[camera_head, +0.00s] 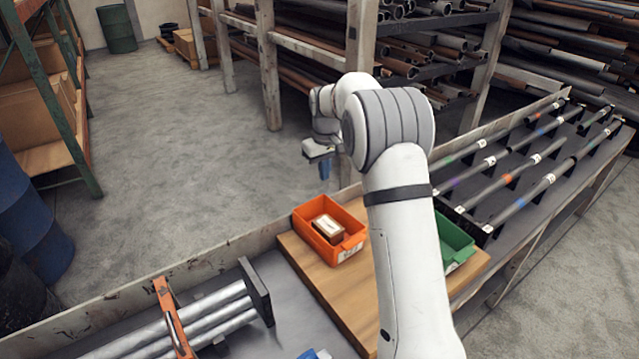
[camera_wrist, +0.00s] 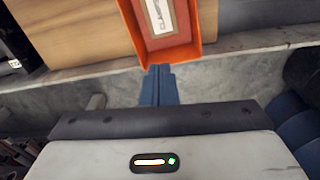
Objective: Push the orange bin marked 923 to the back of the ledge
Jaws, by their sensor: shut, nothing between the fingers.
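The orange bin (camera_head: 336,252) sits on the wooden board (camera_head: 325,295), with a small white-labelled box (camera_head: 328,228) inside. A white label shows on its near right side, but I cannot read a number. My gripper (camera_head: 325,172) has blue fingers held together and empty, pointing down above and beyond the bin on the aisle side. In the wrist view, the closed fingers (camera_wrist: 158,70) appear just below the rim of the orange bin (camera_wrist: 170,56). I cannot tell whether they touch. The box label there reads CLAMPS (camera_wrist: 160,15).
A green bin (camera_head: 456,242) stands on the board at the right, partly hidden by my arm. Silver pipes (camera_head: 185,320) with an orange clamp lie at left. A low metal rim (camera_head: 185,275) runs along the bench's aisle side. Colour-banded pipes (camera_head: 510,178) lie at right.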

